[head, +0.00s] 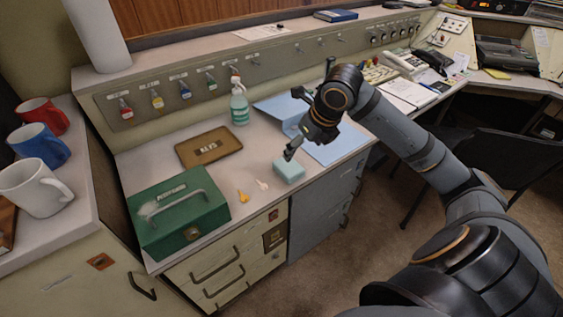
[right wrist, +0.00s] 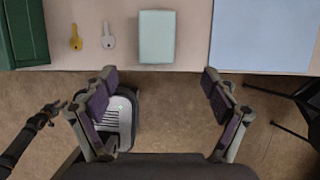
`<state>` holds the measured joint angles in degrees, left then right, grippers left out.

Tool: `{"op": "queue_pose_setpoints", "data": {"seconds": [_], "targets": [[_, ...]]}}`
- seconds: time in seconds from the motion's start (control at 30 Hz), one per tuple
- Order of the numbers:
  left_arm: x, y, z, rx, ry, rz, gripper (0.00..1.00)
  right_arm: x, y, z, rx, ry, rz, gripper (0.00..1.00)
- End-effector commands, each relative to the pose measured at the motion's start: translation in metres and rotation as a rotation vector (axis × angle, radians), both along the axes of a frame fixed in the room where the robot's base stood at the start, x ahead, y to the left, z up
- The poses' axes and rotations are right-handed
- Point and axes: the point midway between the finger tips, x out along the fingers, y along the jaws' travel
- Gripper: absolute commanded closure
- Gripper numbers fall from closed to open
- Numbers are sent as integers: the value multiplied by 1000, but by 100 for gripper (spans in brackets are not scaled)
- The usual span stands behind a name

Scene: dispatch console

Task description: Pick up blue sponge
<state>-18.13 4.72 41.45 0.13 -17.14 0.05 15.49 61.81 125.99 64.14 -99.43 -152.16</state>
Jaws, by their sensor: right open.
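The blue sponge (head: 289,170) is a pale blue block lying on the desk near its front edge, right of two small keys. It also shows at the top middle of the right wrist view (right wrist: 157,37). My right gripper (head: 292,152) is just above the sponge in the head view. In the right wrist view its two fingers (right wrist: 158,85) are spread wide and empty, with the sponge beyond them, centred between them and apart from them. A dark jointed arm part, perhaps my left gripper (right wrist: 42,122), shows at the left edge of the right wrist view; its jaws are unclear.
A green metal box (head: 178,212) stands left of the keys (head: 243,196). A brown KEYS tray (head: 208,148) and a spray bottle (head: 239,103) stand behind. A blue folder (head: 335,145) lies right of the sponge. Mugs (head: 38,146) stand far left. A chair (right wrist: 300,108) is at right.

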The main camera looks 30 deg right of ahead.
Motion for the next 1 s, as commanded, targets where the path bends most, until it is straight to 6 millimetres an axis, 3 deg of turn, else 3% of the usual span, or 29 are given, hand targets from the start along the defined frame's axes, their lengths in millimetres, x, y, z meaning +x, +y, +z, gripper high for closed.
{"op": "queue_pose_setpoints", "data": {"seconds": [0.3, 0.57, 0.8, 1.0], "targets": [[11, 0, -2, 0, -5, 0, 60, 17, 3, -43, 8, 0, -3, 13], [13, -1, -2, 0, -3, 0, 60, 22, 3, -54, 5, 0, -3, 13], [25, -2, -5, -1, -5, 1, 60, 35, 9, -92, 7, 1, -4, 13], [38, -2, 0, -2, -19, 0, 60, 38, 8, -98, 1, -1, -3, 13]]}}
